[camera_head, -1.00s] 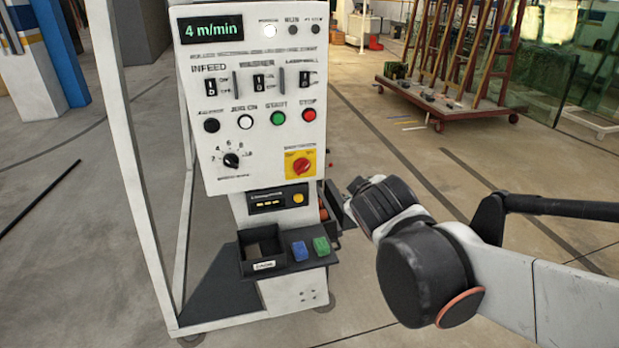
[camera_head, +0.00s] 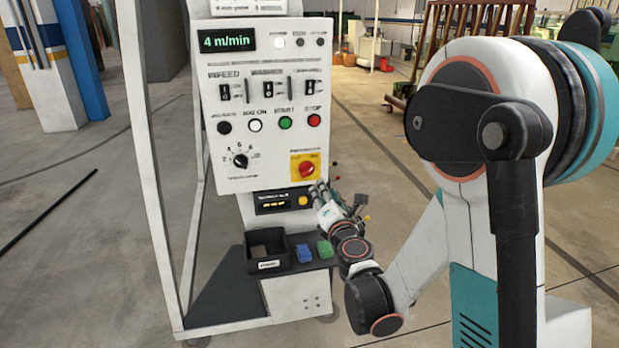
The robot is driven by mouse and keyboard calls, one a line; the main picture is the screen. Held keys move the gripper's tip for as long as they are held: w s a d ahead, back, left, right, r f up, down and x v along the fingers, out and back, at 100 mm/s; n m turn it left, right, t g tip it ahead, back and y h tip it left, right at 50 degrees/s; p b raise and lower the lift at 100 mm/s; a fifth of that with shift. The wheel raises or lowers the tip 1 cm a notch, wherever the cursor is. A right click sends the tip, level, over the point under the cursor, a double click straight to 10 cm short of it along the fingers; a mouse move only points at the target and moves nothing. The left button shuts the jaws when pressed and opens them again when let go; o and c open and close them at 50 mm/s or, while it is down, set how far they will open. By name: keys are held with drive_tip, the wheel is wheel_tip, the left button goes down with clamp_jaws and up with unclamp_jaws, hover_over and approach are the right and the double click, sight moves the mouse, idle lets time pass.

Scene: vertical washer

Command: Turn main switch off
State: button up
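The main switch (camera_head: 306,168) is a red rotary knob on a yellow plate, low on the right of the white control panel (camera_head: 230,179). The knob's exact angle is too small to read. My gripper (camera_head: 319,188) is just below and slightly right of the yellow plate, with its fingers pointing up and left toward the panel. It looks close to the switch but apart from it in the picture; the depth gap cannot be judged. Its fingertips are small, and I cannot tell whether they are open or shut. The knob is not covered.
Above the switch are black, white, green and red (camera_head: 314,120) buttons, with a dial (camera_head: 240,161) to the left. A shelf with a black bin (camera_head: 262,265), a blue block (camera_head: 304,253) and a green block (camera_head: 325,249) stands under my gripper.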

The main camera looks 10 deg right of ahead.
drive_tip(key=f+n, duration=0.1)
drive_tip(key=b, duration=0.3)
approach(309, 171)
drive_tip(key=w, duration=0.8)
drive_tip(key=shift+d, duration=0.15)
clamp_jaws()
